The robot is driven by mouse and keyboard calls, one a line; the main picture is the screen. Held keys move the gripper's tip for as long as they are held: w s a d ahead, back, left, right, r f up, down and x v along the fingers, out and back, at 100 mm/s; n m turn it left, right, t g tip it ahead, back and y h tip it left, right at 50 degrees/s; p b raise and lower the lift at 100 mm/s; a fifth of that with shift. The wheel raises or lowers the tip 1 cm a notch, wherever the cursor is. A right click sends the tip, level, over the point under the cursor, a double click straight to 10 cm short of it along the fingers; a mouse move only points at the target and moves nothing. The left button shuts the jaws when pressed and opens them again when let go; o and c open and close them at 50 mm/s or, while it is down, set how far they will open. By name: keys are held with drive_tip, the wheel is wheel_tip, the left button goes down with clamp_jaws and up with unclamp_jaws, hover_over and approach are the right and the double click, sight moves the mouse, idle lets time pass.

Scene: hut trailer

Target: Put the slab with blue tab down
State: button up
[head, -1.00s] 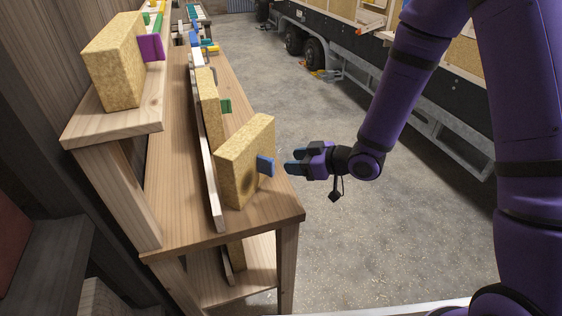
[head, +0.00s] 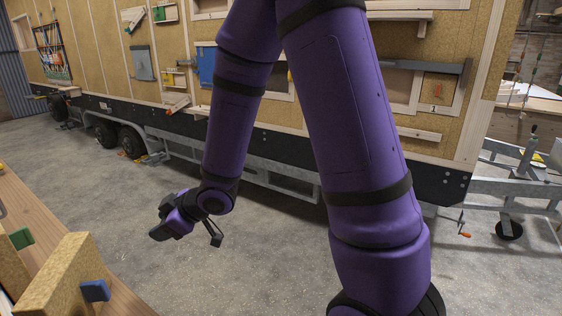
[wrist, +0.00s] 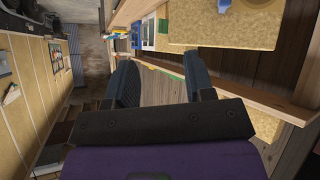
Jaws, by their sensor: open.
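The slab with blue tab (head: 62,272) stands upright on the wooden bench at the lower left of the head view, partly cut off by the frame. Its blue tab (head: 95,291) faces right, towards the open floor. My gripper (head: 156,230) is above and to the right of the tab in the head view, apart from it. In the wrist view my gripper (wrist: 160,78) has its two dark fingers spread with nothing between them.
Another slab with a green tab (head: 21,238) stands behind it on the bench (head: 122,302). A long trailer wall with shelves and wheels (head: 105,134) runs along the back. The concrete floor (head: 270,250) between bench and trailer is clear.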

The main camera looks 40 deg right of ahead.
drive_tip(key=s+d+r+m+h, duration=0.3)
drive_tip(key=s+d+r+h, duration=0.1)
drive_tip(key=d+r, duration=0.25)
drive_tip(key=s+d+r+m+h, duration=0.35)
drive_tip(key=d+r, duration=0.25)
drive_tip(key=r, duration=0.2)
drive_tip(key=s+r+m+g, duration=0.1)
drive_tip(key=s+r+m, duration=0.1)
drive_tip(key=s, duration=0.7)
drive_tip(key=s+d+r+m+g, duration=0.1)
drive_tip(key=s+r, duration=0.3)
drive_tip(key=s, duration=0.5)
drive_tip(key=shift+s+r+m+g, duration=0.25)
drive_tip(key=shift+s+m+g, duration=0.1)
drive_tip(key=shift+m+g, duration=0.25)
drive_tip(key=shift+d+y, duration=0.15)
drive_tip(key=shift+y, duration=0.1)
